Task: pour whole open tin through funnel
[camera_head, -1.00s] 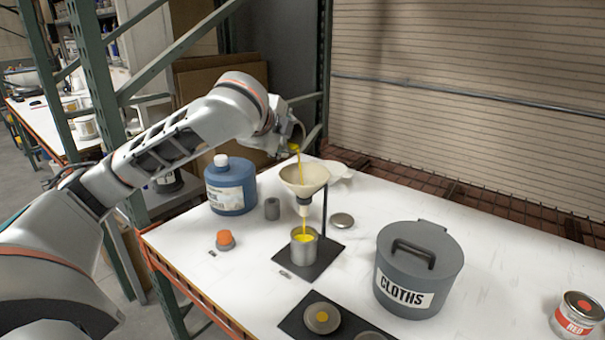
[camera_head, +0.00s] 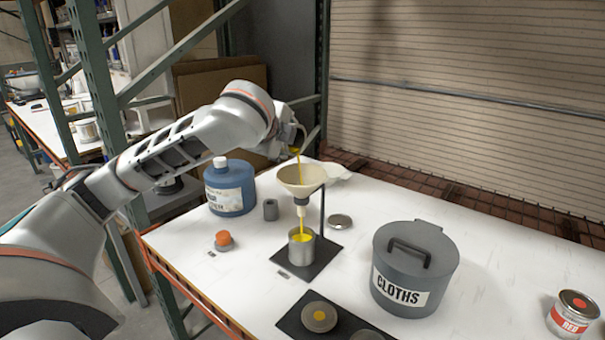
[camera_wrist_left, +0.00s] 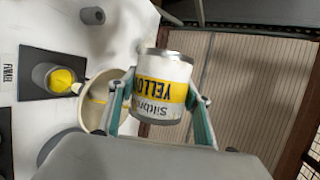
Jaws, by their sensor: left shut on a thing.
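My left gripper (camera_wrist_left: 160,86) is shut on a tin labelled YELLOW (camera_wrist_left: 164,76), which it holds tipped over above the funnel. In the head view the gripper and tin are small and partly hidden by my wrist. A thin yellow stream (camera_head: 298,163) falls from the tin into the cream funnel (camera_head: 302,183), held on a stand. Yellow liquid runs out of the funnel's spout into an open metal tin (camera_head: 301,253) below, where a yellow surface shows. The funnel also shows in the left wrist view (camera_wrist_left: 99,82). The inside of the held tin is hidden. My right gripper is not in view.
A blue jug (camera_head: 230,188) and a small grey cylinder (camera_head: 270,210) stand left of the funnel. An orange-topped object (camera_head: 223,240) is nearer. A grey CLOTHS bin (camera_head: 414,270) stands right, with a red-labelled tin (camera_head: 572,315) beyond.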

